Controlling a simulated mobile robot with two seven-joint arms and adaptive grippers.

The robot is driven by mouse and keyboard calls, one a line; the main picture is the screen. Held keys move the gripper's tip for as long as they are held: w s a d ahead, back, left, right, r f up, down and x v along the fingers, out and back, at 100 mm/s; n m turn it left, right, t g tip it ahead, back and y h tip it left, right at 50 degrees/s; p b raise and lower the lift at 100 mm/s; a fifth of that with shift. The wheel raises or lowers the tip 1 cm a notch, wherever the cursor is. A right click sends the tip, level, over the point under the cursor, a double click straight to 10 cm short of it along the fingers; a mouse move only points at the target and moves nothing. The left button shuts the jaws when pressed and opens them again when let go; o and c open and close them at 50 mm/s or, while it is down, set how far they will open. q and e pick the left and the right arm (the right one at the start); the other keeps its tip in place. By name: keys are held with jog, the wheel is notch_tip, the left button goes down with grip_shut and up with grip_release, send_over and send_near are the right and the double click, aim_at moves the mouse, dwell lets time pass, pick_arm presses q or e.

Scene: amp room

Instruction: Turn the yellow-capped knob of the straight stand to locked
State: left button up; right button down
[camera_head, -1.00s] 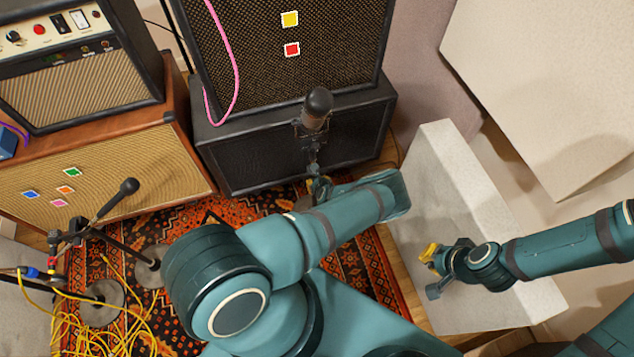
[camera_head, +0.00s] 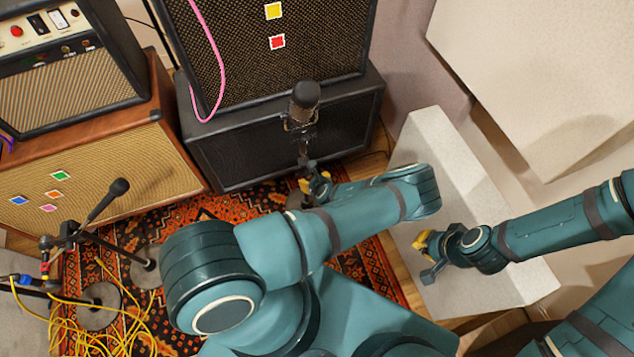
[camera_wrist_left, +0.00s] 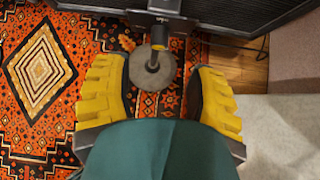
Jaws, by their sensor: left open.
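The straight stand carries a dark microphone (camera_head: 303,104) in front of the black cabinet. In the left wrist view its round grey base (camera_wrist_left: 152,72) stands on the rug. The knob (camera_wrist_left: 160,38) shows there as a short dark cylinder with a yellowish cap, ahead of my fingers. My left gripper (camera_wrist_left: 158,103) is open, its yellow fingers apart and nothing between them. In the head view my left gripper (camera_head: 313,187) is low by the stand, partly hidden by my arm. The knob cannot be made out there. My right gripper (camera_head: 429,246) is over the pale block, away from the stand.
A black cabinet (camera_head: 222,160) stands behind the straight stand. A pale block (camera_head: 425,135) is to the right. A second microphone stand (camera_head: 105,200) and tangled yellow cables (camera_head: 85,325) are at the left on the patterned rug (camera_head: 370,255). A pink cable (camera_head: 212,50) hangs down the upper amp.

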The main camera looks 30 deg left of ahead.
pick_arm(q)
jog(key=shift+v, duration=1.8)
